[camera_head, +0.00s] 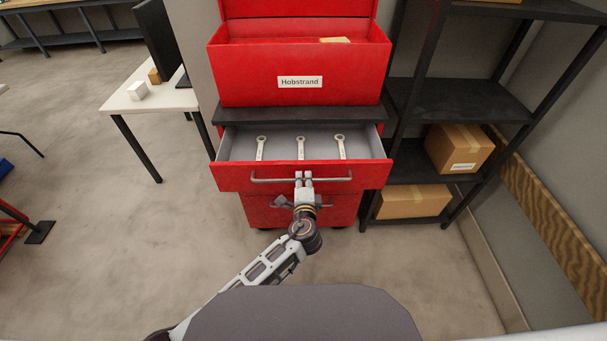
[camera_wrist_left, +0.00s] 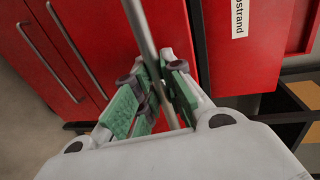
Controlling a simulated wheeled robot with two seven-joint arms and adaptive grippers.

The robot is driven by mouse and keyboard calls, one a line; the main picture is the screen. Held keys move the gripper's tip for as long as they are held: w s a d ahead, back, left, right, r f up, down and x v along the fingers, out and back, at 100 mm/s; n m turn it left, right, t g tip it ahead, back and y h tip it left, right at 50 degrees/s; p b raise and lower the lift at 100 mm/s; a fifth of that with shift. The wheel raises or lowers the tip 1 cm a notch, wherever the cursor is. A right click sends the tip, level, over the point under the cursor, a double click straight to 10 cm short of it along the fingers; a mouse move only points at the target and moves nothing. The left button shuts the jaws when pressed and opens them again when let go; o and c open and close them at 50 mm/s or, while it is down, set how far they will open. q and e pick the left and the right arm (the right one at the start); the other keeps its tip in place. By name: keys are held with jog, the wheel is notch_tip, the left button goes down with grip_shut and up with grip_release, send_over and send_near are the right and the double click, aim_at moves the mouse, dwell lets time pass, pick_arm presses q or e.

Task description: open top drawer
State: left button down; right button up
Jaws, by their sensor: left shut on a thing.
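The red tool cabinet's top drawer (camera_head: 230,179) stands pulled out in the head view, with its grey inside showing. Several wrenches (camera_head: 300,148) lie in it, spaced apart. My left gripper (camera_head: 303,177) is at the middle of the drawer's bar handle (camera_head: 270,180). In the left wrist view the left gripper's green-padded fingers (camera_wrist_left: 158,90) are shut around the grey handle bar (camera_wrist_left: 142,32). A lower drawer (camera_head: 262,211) with its own handle is below and looks shut. My right gripper is in neither view.
A red open box labelled Hobstrand (camera_head: 250,80) sits on the cabinet's black top. A black shelf (camera_head: 400,172) with cardboard boxes (camera_head: 458,148) stands close at right. A white table (camera_head: 165,98) is at left. The floor (camera_head: 120,230) in front is clear.

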pick_arm(q)
jog(key=shift+s, duration=1.55)
jog(key=c, duration=1.5)
grip_release()
jog(key=shift+r, duration=0.1)
